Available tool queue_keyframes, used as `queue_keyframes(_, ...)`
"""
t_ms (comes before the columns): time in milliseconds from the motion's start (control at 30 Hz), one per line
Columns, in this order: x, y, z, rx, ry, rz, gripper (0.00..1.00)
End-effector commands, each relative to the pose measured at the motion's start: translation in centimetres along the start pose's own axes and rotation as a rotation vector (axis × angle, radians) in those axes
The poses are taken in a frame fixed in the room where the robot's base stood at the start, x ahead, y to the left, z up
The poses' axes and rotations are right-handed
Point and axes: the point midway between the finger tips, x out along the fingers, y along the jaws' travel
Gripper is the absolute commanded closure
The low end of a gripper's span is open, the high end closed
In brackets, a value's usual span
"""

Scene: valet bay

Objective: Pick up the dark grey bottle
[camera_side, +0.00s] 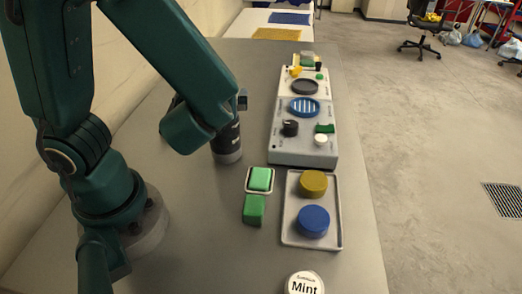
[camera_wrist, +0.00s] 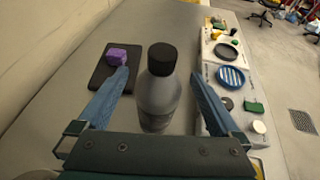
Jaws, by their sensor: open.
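The dark grey bottle (camera_wrist: 158,98) stands upright with a black cap in the wrist view. My gripper (camera_wrist: 159,74) is open, with one blue finger to the left of the bottle and one to its right. Gaps show beside its upper part, and nothing is clamped. The bottle's lower end is partly hidden by the gripper body. In the side view the lower part of the bottle (camera_side: 228,153) shows below my arm, standing on the grey table. Its top and my fingers are hidden there behind the arm.
A purple block (camera_wrist: 117,56) sits on a dark pad (camera_wrist: 100,80) left of the bottle. A grey panel (camera_side: 287,154) with knobs and dishes stands to the right. Nearer are green blocks (camera_side: 254,210), a tray (camera_side: 291,235) with yellow and blue discs, and a Mint tin (camera_side: 304,284).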

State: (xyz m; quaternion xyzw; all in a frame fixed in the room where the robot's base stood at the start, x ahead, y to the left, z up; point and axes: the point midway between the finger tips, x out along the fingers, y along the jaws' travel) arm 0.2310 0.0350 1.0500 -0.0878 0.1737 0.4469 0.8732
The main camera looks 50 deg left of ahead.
Motion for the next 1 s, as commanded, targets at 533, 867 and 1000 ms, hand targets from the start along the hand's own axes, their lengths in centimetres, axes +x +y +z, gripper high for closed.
queue_keyframes(533, 2.7, 0.1, -3.8, -0.006, -0.001, 0.004, 0.0)
queue_keyframes(867, 6.1, 0.0, -3.7, -0.006, 0.0, 0.003, 0.0)
queue_keyframes(1000, 6.6, 0.0, -3.8, -0.006, 0.001, 0.001, 0.0)
